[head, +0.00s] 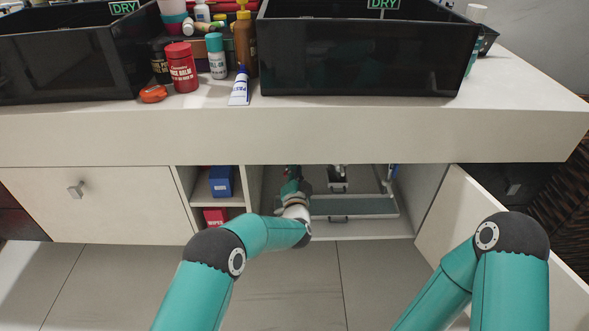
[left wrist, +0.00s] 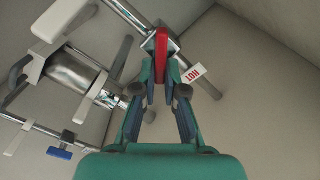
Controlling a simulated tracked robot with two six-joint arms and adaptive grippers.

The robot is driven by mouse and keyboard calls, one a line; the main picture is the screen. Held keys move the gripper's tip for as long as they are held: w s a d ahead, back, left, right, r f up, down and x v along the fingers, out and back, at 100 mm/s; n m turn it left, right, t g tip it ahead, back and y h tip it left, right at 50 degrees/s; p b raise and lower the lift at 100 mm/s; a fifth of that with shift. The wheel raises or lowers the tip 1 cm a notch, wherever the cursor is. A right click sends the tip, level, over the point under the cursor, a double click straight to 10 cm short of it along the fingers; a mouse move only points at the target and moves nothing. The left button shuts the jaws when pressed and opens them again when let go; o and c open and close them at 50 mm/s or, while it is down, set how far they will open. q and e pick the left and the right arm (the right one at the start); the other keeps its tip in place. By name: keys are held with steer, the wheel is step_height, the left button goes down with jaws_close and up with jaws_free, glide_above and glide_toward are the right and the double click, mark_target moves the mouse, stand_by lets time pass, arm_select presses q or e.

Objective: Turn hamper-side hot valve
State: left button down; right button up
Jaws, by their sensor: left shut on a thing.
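My left gripper (head: 291,172) reaches into the open cabinet under the counter; its fingertips are hard to make out there. In the left wrist view, my left gripper (left wrist: 165,84) is shut on a red valve handle (left wrist: 161,46), with a finger on each side of it. The handle sits on a chrome pipe fitting. A white tag reading HOT (left wrist: 193,73) hangs right beside it. My right arm shows at the right of the head view, but its gripper is out of the picture.
Chrome pipes with pale handles and a blue valve handle (left wrist: 60,153) lie left of the gripper. An open cabinet door (head: 500,230) stands at the right, near my right arm. Two black basins (head: 365,60) and several bottles stand above.

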arm_select(q)
steer(key=shift+s+d+f+m+p, duration=0.15)
steer(key=shift+f+m+p, duration=0.1)
steer(key=shift+m, duration=1.15)
steer(key=shift+w+d+f+m+p, duration=0.1)
steer(key=shift+d+f+m, duration=0.15)
steer(key=shift+m, duration=1.15)
steer(key=shift+s+d+f+m+p, duration=0.1)
steer(key=shift+f+m+p, duration=0.15)
steer(key=shift+m, duration=1.15)
steer(key=shift+f, duration=0.1)
steer(key=c, duration=1.2)
jaws_free()
steer(key=shift+c, duration=0.2)
steer(key=shift+a, duration=0.1)
steer(key=s, duration=1.2)
steer(key=shift+w, duration=0.1)
